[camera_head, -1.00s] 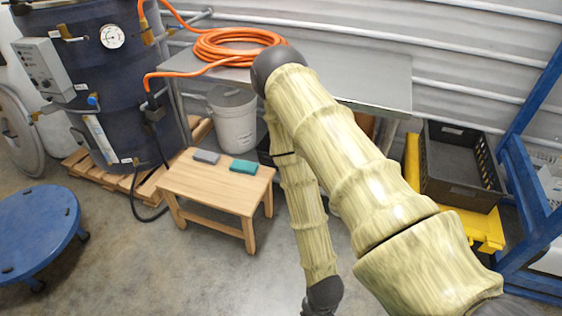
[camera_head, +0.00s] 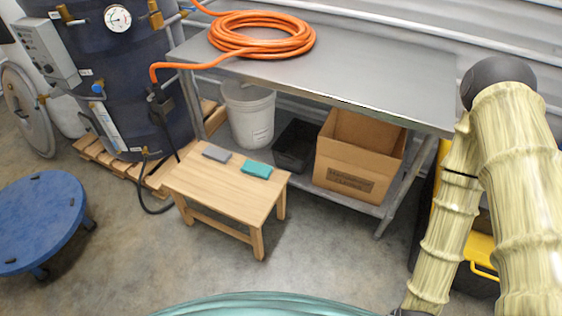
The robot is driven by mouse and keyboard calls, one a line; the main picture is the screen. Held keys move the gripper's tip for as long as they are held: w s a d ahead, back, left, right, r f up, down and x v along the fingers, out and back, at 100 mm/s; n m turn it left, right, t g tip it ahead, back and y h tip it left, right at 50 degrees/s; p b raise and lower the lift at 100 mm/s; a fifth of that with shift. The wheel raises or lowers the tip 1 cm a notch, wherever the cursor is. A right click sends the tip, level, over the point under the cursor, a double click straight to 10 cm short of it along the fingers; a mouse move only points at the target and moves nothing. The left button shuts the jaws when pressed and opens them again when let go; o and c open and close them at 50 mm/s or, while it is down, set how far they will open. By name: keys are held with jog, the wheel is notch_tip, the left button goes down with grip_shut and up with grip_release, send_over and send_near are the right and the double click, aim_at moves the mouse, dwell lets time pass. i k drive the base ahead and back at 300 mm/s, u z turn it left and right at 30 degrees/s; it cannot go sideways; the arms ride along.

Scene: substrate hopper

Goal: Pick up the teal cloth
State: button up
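The teal cloth (camera_head: 256,169) is a small, flat, folded-looking rectangle. It lies on top of a low wooden table (camera_head: 213,191), near the back right edge of the top. A grey cloth-like rectangle (camera_head: 216,153) lies to its left on the same top, with a gap between them. My arm comes down the right side of the picture, well away from the wooden table. My gripper is not in view; the arm runs out of the picture at the bottom edge. Nothing covers the teal cloth.
Behind the wooden table stands a metal bench (camera_head: 385,85) with a coiled orange hose (camera_head: 262,50) on top. Below it are a white bucket (camera_head: 249,128), a black bin and a cardboard box (camera_head: 345,181). A blue round stool (camera_head: 38,225) stands left. Floor in front is clear.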

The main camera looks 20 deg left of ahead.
aim_at(255, 170)
jog(key=u, duration=0.05)
jog(key=i, duration=0.7)
jog(key=u, duration=0.9)
jog(key=i, duration=0.45)
jog(key=u, duration=0.4)
